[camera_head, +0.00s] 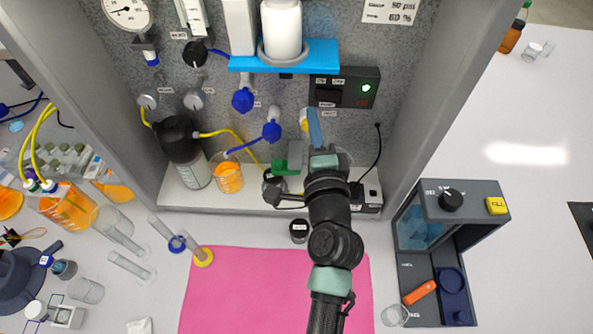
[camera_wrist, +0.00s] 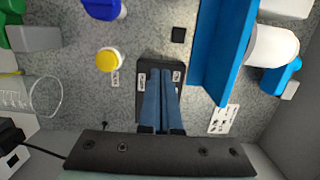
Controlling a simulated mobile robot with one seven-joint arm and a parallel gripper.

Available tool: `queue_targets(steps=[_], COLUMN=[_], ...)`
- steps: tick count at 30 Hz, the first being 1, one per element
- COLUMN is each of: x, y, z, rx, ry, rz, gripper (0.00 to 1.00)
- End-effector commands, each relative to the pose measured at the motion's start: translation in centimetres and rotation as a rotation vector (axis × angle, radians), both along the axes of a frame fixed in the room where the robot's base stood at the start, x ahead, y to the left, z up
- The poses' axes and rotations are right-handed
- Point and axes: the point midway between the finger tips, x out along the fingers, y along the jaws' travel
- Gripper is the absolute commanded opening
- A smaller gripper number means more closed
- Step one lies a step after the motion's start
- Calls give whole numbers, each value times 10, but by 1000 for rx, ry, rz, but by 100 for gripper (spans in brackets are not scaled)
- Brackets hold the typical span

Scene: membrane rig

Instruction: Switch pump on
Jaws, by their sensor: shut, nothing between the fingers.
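A black switch box (camera_head: 345,88) is on the grey back panel of the rig, below the blue shelf, with small white labels and a lit green lamp (camera_head: 366,87). It also shows in the wrist view (camera_wrist: 142,101), between two white labels, partly covered by my fingers. In the wrist view, the fingertips (camera_wrist: 162,70) overlap the box. I cannot tell whether they touch it. The switch's position is not clear.
A blue shelf (camera_head: 318,56) with white canisters juts out above the box. A yellow knob (camera_wrist: 110,60) and blue valves (camera_head: 271,131) are close by. A black bottle (camera_head: 180,140) and an orange-filled beaker (camera_head: 228,178) stand at the left. A pink mat (camera_head: 240,290) lies in front.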

Motion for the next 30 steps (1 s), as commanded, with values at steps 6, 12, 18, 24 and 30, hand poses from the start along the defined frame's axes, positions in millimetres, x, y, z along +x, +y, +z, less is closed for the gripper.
queue_targets(steps=[6, 12, 18, 24, 30], x=[-46, -78, -96, -99, -99], y=[7, 11, 14, 15, 15], z=[-4, -2, -1, 0, 0], rx=[0, 1, 0, 0, 0], ry=[3, 1, 1, 0, 0], rz=[0, 0, 0, 0, 0], gripper=[0, 0, 0, 0, 0])
